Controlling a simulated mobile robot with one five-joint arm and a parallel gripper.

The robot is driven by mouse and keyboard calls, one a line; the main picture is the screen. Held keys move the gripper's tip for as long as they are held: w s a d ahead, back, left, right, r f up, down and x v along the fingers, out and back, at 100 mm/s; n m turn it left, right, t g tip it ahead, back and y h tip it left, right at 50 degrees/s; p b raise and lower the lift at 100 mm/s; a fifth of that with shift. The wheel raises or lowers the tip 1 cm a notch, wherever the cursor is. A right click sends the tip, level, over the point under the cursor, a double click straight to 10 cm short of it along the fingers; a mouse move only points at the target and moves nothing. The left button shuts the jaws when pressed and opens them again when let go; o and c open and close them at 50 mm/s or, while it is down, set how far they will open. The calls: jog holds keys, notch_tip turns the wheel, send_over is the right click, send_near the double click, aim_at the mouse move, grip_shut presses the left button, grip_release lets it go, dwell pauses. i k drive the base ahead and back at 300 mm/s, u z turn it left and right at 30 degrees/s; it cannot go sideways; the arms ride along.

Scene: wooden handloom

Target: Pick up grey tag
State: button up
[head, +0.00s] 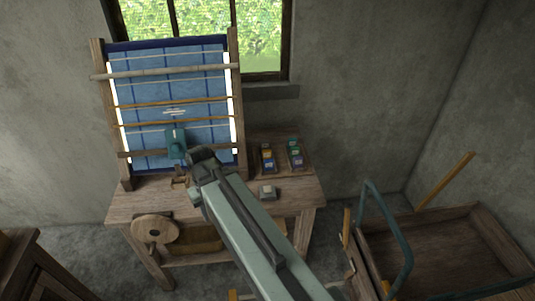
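A small grey block with a pale top (268,192), which looks like the grey tag, lies on the wooden table (300,192) right of my arm. My gripper (203,158) is at the dark end of my arm, over the table in front of the loom. It is left of the grey tag and apart from it. The fingers are too small and too hidden to tell whether they are open or shut.
The upright loom (205,88) with blue cloth stands at the table's back left, a teal piece (176,142) at its lower front. A tray (305,172) of small coloured items sits behind the tag. A wooden cart (455,250) with a teal handle stands at right.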

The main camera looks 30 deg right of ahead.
aim_at(265, 144)
jog(key=z, duration=0.8)
